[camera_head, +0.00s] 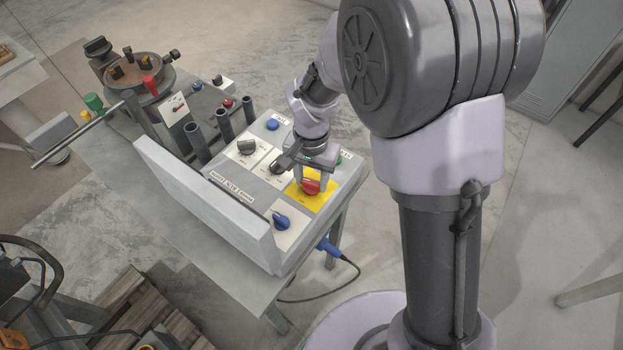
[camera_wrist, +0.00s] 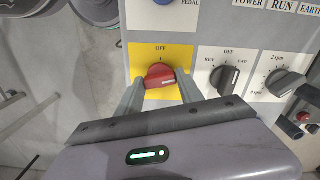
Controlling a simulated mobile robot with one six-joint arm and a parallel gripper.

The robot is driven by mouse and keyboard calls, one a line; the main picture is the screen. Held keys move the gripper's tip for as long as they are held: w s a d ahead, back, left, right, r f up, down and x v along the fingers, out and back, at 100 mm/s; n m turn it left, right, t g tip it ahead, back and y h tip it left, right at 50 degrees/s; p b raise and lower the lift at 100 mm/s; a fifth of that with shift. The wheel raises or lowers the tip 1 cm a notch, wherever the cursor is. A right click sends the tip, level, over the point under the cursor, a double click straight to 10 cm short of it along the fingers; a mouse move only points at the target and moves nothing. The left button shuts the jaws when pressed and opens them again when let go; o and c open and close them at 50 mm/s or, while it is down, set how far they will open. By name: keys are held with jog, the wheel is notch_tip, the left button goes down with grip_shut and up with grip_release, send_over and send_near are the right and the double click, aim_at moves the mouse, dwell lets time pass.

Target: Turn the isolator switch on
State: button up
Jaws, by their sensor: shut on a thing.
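The isolator switch is a red rotary knob (camera_head: 311,187) on a yellow plate (camera_head: 322,202) at the near right part of the control panel. In the wrist view the red knob (camera_wrist: 159,75) sits on the yellow plate (camera_wrist: 177,52), below the word OFF. The knob lies slightly tilted from sideways. My gripper (camera_head: 308,178) is at the knob, and its two fingers straddle it. In the wrist view my gripper (camera_wrist: 160,88) is shut on the knob. The finger tips partly hide the knob's ends.
A blue knob (camera_head: 281,221) is near the panel's front. A raised grey panel wall (camera_head: 205,205) borders its left side.

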aim_at(311, 181)
jog(key=shift+m+b, duration=0.35)
jog(key=shift+m, duration=1.05)
jog(key=o, duration=1.4)
notch_tip(311, 181, up, 18)
jog(key=p, duration=0.6)
jog(key=shift+f, duration=0.25)
